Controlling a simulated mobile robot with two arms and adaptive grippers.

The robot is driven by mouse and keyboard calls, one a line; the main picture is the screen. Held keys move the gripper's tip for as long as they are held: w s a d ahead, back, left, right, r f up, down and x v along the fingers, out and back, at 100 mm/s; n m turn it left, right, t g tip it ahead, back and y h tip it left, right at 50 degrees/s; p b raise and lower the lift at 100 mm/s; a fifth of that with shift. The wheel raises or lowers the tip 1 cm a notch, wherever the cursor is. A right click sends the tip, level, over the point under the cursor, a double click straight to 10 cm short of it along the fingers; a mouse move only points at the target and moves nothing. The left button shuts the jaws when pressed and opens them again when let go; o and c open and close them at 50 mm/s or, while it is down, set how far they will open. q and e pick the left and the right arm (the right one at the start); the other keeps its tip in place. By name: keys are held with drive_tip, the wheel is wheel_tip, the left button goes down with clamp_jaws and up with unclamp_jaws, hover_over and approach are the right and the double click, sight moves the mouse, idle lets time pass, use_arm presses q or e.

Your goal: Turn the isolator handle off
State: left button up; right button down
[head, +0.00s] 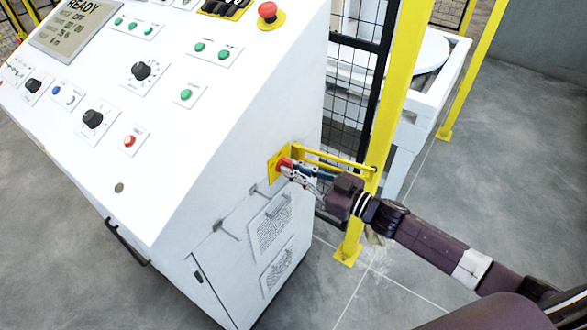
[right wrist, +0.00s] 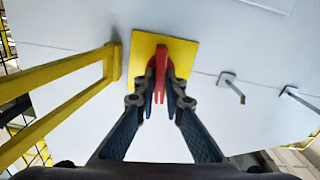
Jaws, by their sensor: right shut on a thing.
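The isolator handle is red and sits on a yellow square plate on the side of the white control cabinet. In the head view the red handle (head: 285,163) shows just past my fingertips, with the yellow plate (head: 273,168) behind it. My right gripper (head: 290,172) reaches it from the right. In the right wrist view the red handle (right wrist: 161,62) stands upright in the picture, between the two fingertips of my right gripper (right wrist: 160,80), which are closed on it. The yellow plate (right wrist: 187,55) shows around it. My left gripper is not in view.
A yellow guard bar (head: 335,160) juts from beside the plate, close to my right gripper; it also shows in the right wrist view (right wrist: 60,75). A yellow post (head: 397,90) and black mesh fence stand behind. The white cabinet (head: 215,175) has vents, buttons and knobs.

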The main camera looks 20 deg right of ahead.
drive_tip(key=shift+s+a+f+n+b, duration=0.15)
drive_tip(key=shift+n+b, duration=0.4)
drive_tip(key=shift+n, duration=2.15)
drive_tip(key=shift+f+n+b, duration=0.15)
drive_tip(key=shift+n+b, duration=0.45)
drive_tip(key=shift+n, duration=2.1)
drive_tip(key=shift+s+a+f+n+b, duration=0.15)
drive_tip(key=shift+n+b, duration=0.4)
drive_tip(key=shift+n, duration=2.15)
drive_tip(key=c, duration=2)
unclamp_jaws()
drive_tip(key=shift+d, duration=0.15)
drive_tip(key=v, duration=1.1)
drive_tip(key=shift+s+d, duration=0.25)
drive_tip(key=shift+s, duration=0.05)
